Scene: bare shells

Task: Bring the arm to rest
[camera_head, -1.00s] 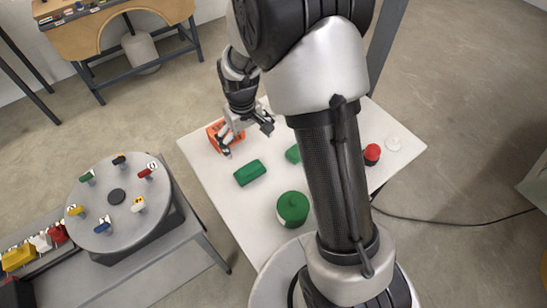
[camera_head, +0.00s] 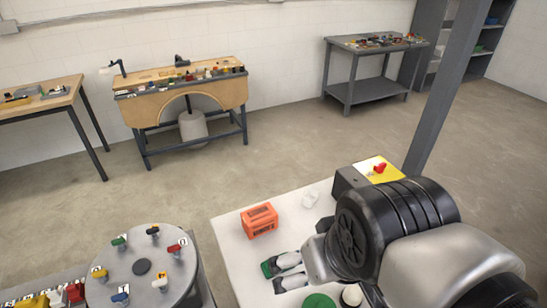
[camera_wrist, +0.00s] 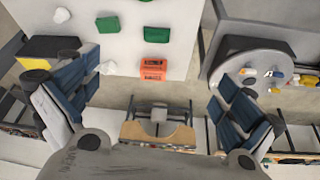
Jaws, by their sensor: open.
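My gripper (camera_wrist: 157,72) is open and empty in the wrist view, its two blue-grey fingers spread wide at left and right. In that view the orange box (camera_wrist: 153,68) lies on the white table beyond the gap between the fingers, apart from them. In the head view my arm (camera_head: 430,240) fills the lower right, bent over the white table (camera_head: 235,240). Pale finger-like parts of my arm's end show near a green block (camera_head: 267,268); the rest of the end is hidden. The orange box (camera_head: 259,221) stands left of my arm.
A round grey turntable (camera_head: 143,290) with coloured knobs stands at lower left. A yellow-topped box with a red button (camera_head: 380,168) and a grey post (camera_head: 445,85) stand close behind my arm. A wooden desk (camera_head: 185,100) is farther back, with open floor between.

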